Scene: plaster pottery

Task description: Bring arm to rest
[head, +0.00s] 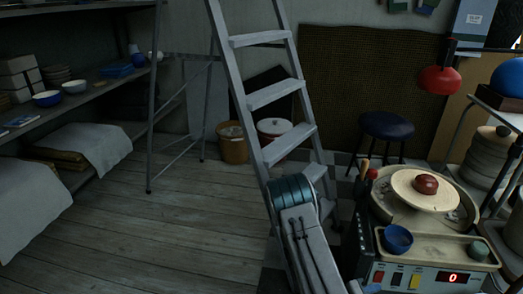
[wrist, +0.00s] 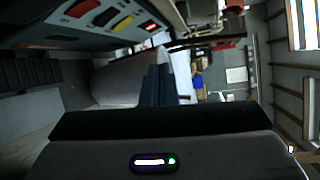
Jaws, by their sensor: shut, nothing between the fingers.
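In the wrist view my gripper (wrist: 160,72) shows with its two dark fingers together in the middle of the picture, above the grey hand body with its lit strip. Nothing is held between them. In the head view only part of my arm shows at the bottom centre, and my gripper itself is out of sight. The arm is bent, with its upper joint in front of the ladder.
A grey stepladder (head: 275,95) and a blue stool (head: 386,125) stand behind. Shelves (head: 100,85) line the left. The wooden floor (head: 180,220) at left centre is clear.

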